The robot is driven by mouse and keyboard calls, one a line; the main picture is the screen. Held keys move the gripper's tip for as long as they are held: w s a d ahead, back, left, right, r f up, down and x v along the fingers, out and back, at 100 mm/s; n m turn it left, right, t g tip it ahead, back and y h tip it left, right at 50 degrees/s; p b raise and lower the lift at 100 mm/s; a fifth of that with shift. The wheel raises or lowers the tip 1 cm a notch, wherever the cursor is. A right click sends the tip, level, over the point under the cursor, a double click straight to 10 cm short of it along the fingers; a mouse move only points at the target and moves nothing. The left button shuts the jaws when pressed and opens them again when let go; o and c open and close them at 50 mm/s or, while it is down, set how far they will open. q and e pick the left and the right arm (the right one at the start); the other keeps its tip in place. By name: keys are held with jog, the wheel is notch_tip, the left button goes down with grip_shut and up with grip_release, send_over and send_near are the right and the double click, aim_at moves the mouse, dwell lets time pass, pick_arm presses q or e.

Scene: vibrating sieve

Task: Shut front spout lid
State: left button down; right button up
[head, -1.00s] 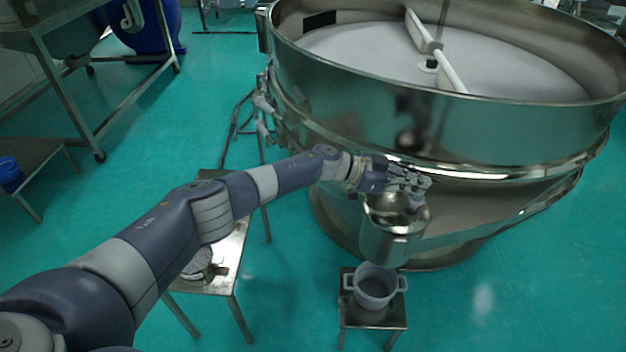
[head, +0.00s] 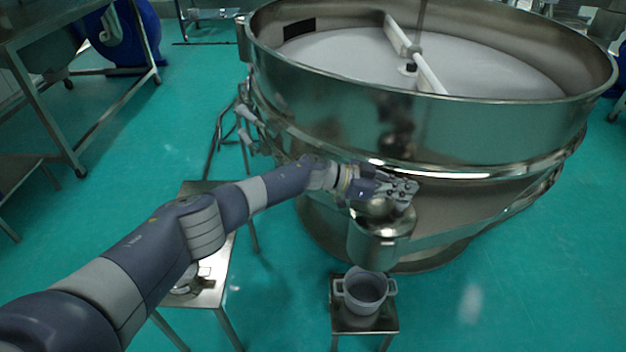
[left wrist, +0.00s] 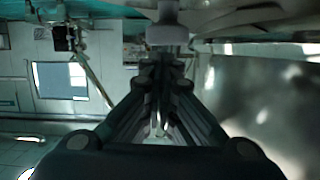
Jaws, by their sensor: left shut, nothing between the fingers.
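The front spout (head: 378,248) is a shiny metal cup on the front of the sieve's drum. Its top now shows a smooth metal surface, the lid (head: 378,218), which looks down over the mouth. My gripper hides its rear part, so I cannot tell if it sits fully flush. My left gripper (head: 407,190) is just above the rear of the spout, close to the drum wall. It is shut and empty, and it may be touching the lid. In the left wrist view its fingers (left wrist: 160,125) meet. My right gripper is not in view.
The large round sieve drum (head: 340,110) rises right behind my gripper. A grey pot (head: 364,292) stands on a small metal stool (head: 350,322) below the spout. A metal table (head: 205,290) stands under my left arm. Green floor (head: 520,290) is free at the right.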

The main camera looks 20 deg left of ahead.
pick_arm(q)
notch_tip(320, 180, up, 4)
jog(key=p, duration=0.5)
jog(key=shift+r, duration=0.2)
jog(key=s+a+r, duration=0.2)
jog(key=a+r, duration=0.5)
jog(key=s+d+f+n+t+y, duration=0.1)
jog(key=s+d+f+n+t, duration=0.1)
jog(key=s+d+n+t, duration=0.5)
jog(key=s+a+f+n+g+y, duration=0.1)
jog(key=s+a+f+n+y, duration=0.5)
jog(key=s+a+f+y, duration=0.65)
jog(key=s+a+f+g, duration=0.2)
jog(key=s+a+g, duration=0.3)
jog(key=s, duration=0.5)
jog(key=s+a+f+g, duration=0.1)
jog(key=s+a+g, duration=0.1)
jog(key=s+a, duration=0.65)
jog(key=s+d+f+g, duration=0.1)
jog(key=s+f, duration=0.1)
jog(key=f, duration=1.1)
jog(key=s+d+f, duration=0.1)
jog(key=s+f, duration=0.1)
jog(key=f, duration=1.1)
jog(key=s+a+f+g, duration=0.1)
jog(key=s+a+f, duration=0.1)
jog(key=s+f, duration=1.4)
jog(key=shift+s+a+f+m+g+p, duration=0.3)
jog(key=shift+s+a+f+m+p, duration=0.05)
jog(key=shift+s+m+p, duration=0.1)
